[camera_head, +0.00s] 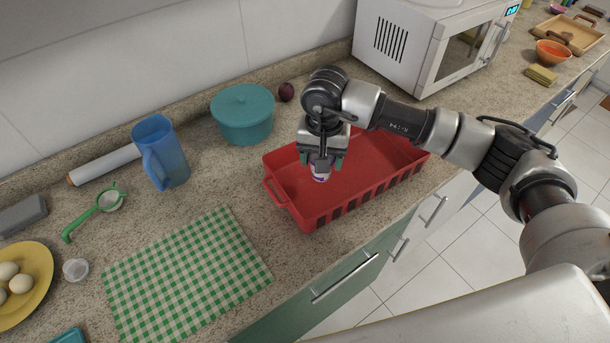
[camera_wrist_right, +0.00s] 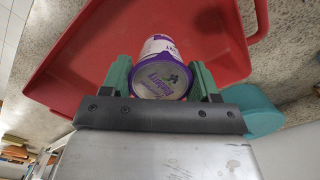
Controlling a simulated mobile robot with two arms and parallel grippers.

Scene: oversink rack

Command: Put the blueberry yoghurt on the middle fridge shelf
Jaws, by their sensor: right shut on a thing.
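My right gripper (camera_head: 322,164) is shut on the blueberry yoghurt (camera_head: 320,172), a small white and purple cup, over the red tray. In the right wrist view the yoghurt (camera_wrist_right: 160,72) sits between the two green-padded fingers of my right gripper (camera_wrist_right: 161,80), its printed lid facing the camera. I cannot tell whether the cup touches the tray floor. The fridge and its middle shelf do not show in either view. My left gripper is not in view.
The red tray (camera_head: 278,188) stands on the speckled counter. A teal pot (camera_head: 243,113), a blue jug (camera_head: 160,152) and a green checked cloth (camera_head: 187,276) are to its left. A white microwave (camera_head: 400,45) stands behind it on the right. The floor shows beyond the counter's front edge.

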